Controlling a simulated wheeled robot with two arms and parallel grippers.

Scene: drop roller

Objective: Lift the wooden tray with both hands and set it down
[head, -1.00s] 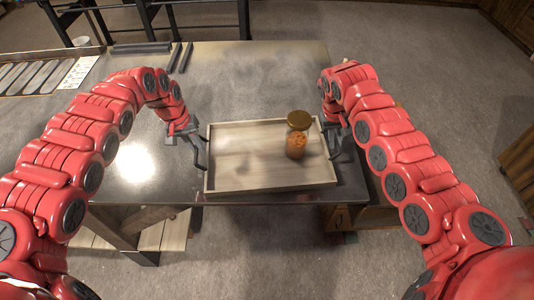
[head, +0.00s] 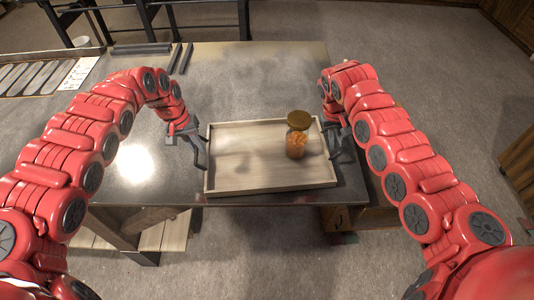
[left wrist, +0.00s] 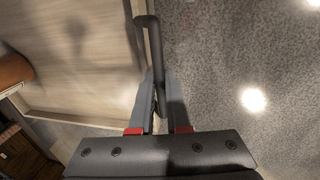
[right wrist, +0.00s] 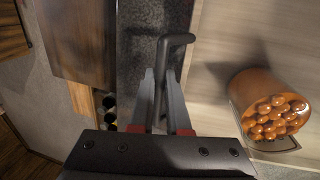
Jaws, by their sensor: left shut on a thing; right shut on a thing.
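The wooden tray (head: 240,165) is a shallow pale box with a dark handle at each end, at the front edge of the grey table in the head view. A glass jar (head: 297,140) with a gold lid and orange contents stands upright in its right half. My left gripper (left wrist: 160,95) is shut on the tray's left handle (left wrist: 151,45). My right gripper (right wrist: 162,95) is shut on the tray's right handle (right wrist: 175,45). The jar also shows in the right wrist view (right wrist: 265,100). I cannot tell whether the tray is clear of the tabletop.
The grey table (head: 230,80) is bare behind the tray. Dark bars (head: 180,57) and a flat rack with long slots (head: 35,77) lie at the back left. Wooden boxes (head: 360,215) stand below the table's right front.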

